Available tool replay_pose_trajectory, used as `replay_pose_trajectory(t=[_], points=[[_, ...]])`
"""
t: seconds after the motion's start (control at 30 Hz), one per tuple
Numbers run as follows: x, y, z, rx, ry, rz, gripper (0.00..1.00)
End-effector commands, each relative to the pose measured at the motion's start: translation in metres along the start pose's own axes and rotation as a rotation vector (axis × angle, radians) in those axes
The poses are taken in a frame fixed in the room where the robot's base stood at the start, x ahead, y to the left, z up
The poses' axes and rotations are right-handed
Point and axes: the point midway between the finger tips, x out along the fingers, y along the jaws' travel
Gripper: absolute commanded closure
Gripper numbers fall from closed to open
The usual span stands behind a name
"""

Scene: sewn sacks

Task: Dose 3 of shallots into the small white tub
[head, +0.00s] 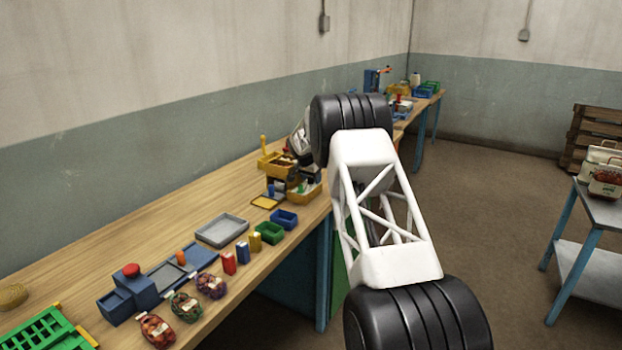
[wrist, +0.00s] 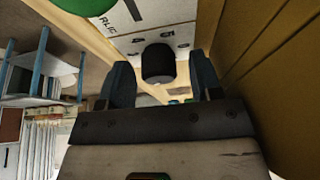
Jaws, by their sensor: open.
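My gripper (wrist: 161,72) is open in the wrist view, its two dark blue fingers apart. A short black cylinder (wrist: 158,63) shows between or beyond them; I cannot tell its distance. In the head view my arm covers most of my gripper, near the yellow bins at the bench's back. Three filled net bags lie at the bench's front edge: a red-orange one (head: 156,331), a green-labelled one (head: 186,307) and a purple one (head: 211,285). I cannot tell which, if any, holds shallots. I cannot make out a small white tub.
The wooden bench (head: 180,221) carries a grey tray (head: 222,230), a green bin (head: 269,233), a blue bin (head: 285,219), a blue device with a red knob (head: 131,270) and a green crate (head: 45,335). A brown-yellow wall (wrist: 275,85) stands close right of my gripper.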

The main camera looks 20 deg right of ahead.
Motion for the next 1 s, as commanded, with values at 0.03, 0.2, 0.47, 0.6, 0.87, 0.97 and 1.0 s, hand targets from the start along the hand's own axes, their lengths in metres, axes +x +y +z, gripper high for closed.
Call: replay_pose_trajectory(t=[0.03, 0.2, 0.47, 0.6, 0.87, 0.97, 1.0], points=[[-0.001, 0.000, 0.000, 0.000, 0.000, 0.000, 0.41], [-0.009, 0.000, 0.000, 0.000, 0.001, -0.001, 0.41], [-0.038, 0.000, -0.001, 0.000, 0.001, -0.001, 0.41], [-0.055, 0.000, 0.000, 0.000, 0.000, 0.000, 0.41], [-0.076, 0.000, 0.000, 0.000, 0.000, 0.000, 0.41], [-0.078, 0.000, 0.000, 0.000, 0.000, 0.000, 0.41], [-0.078, 0.000, 0.000, 0.000, 0.000, 0.000, 0.41]])
